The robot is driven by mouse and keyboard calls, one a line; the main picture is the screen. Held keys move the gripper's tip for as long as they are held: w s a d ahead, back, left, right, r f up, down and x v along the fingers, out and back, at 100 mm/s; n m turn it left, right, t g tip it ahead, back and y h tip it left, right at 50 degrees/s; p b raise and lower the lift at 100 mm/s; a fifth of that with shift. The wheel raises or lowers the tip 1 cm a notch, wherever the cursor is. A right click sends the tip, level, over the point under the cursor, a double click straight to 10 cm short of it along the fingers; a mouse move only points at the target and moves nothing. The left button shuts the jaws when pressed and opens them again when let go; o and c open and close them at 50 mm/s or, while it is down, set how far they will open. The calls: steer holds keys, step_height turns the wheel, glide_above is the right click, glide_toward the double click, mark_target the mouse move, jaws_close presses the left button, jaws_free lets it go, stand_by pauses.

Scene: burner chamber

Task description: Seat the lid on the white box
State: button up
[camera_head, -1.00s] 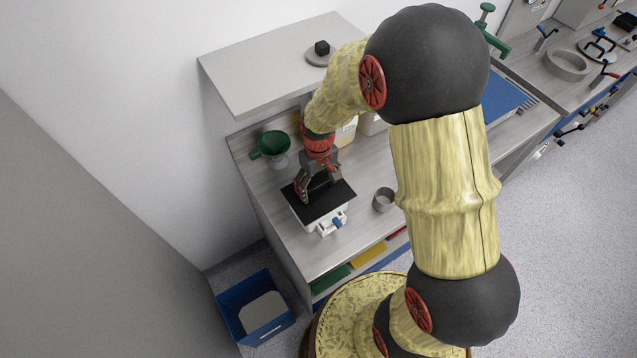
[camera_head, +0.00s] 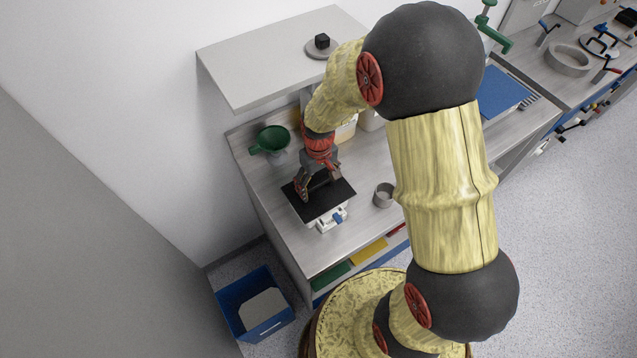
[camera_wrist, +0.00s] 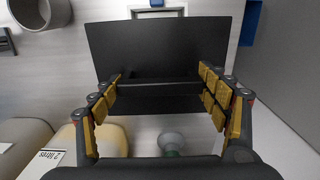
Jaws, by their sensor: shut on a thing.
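The lid is a flat black plate (camera_head: 322,204) with a raised bar handle (camera_wrist: 160,89). My gripper (camera_head: 318,184) is over the lid and shut on that handle; in the wrist view my gripper (camera_wrist: 165,92) has a padded finger at each end of the bar. The white box (camera_head: 332,218) is under the lid, and only its front with a blue latch shows in the head view. A small part of the box front (camera_wrist: 158,12) shows past the lid's edge in the wrist view. Whether lid and rim touch is hidden.
A green funnel (camera_head: 271,140) stands behind left of the box. A metal cup (camera_head: 384,195) stands close to its right. A grey shelf (camera_head: 270,62) overhangs the back of the bench. A blue bin (camera_head: 235,312) is on the floor at left. Bare bench lies in front of the box.

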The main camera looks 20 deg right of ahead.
steer(key=shift+f+b, duration=0.5)
steer(key=shift+f, duration=0.3)
steer(key=o, duration=1.2)
steer(key=shift+o, duration=0.2)
step_height(320, 180, up, 12)
